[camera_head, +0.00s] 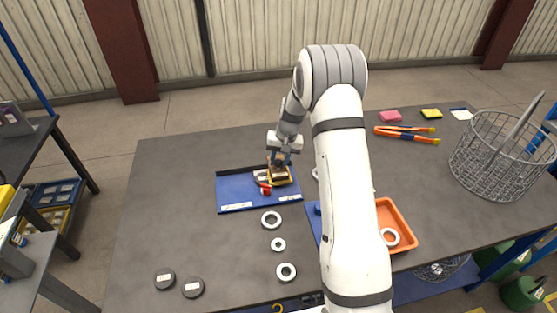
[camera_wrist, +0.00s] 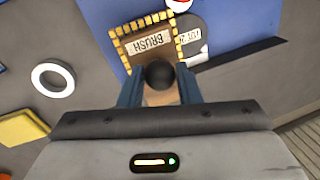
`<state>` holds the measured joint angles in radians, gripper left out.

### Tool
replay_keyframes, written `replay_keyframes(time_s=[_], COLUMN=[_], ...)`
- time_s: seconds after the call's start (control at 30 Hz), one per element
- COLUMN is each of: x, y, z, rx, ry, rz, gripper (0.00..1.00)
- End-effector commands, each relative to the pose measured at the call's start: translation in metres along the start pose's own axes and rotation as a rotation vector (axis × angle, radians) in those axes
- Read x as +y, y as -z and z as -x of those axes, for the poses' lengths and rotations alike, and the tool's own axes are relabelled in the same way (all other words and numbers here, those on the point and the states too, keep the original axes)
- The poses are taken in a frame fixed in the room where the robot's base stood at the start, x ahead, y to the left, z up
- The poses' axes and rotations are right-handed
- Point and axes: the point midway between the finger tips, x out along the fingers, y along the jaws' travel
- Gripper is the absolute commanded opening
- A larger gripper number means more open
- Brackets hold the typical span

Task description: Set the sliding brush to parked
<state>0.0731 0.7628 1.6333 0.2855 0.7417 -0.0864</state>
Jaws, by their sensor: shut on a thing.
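In the wrist view my gripper (camera_wrist: 158,85) is shut on the brush's dark round knob (camera_wrist: 159,74), with a blue finger on each side. The board bears small white labels along its front edge, too small to read. A red-and-white piece (camera_head: 265,189) and a grey labelled plate (camera_wrist: 190,38) are close beside the brush.
White rings (camera_head: 271,220) and two dark discs (camera_head: 165,279) lie in front of the board. An orange tray (camera_head: 407,228) stands right, partly behind my arm. Farther right are orange-handled pliers (camera_head: 407,132) and a wire basket (camera_head: 490,160).

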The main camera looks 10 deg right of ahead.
Motion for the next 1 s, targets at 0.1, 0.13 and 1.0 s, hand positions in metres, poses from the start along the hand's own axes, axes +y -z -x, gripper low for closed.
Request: replay_keyframes(time_s=[0.1,0.13,1.0], x=[0.000,0.000,-0.098], y=[0.000,0.000,-0.021], z=[0.000,0.000,-0.022], rx=[0.000,0.000,-0.001], ry=[0.000,0.000,0.001], rz=[0.000,0.000,0.006], gripper=[0.11,0.08,0.00])
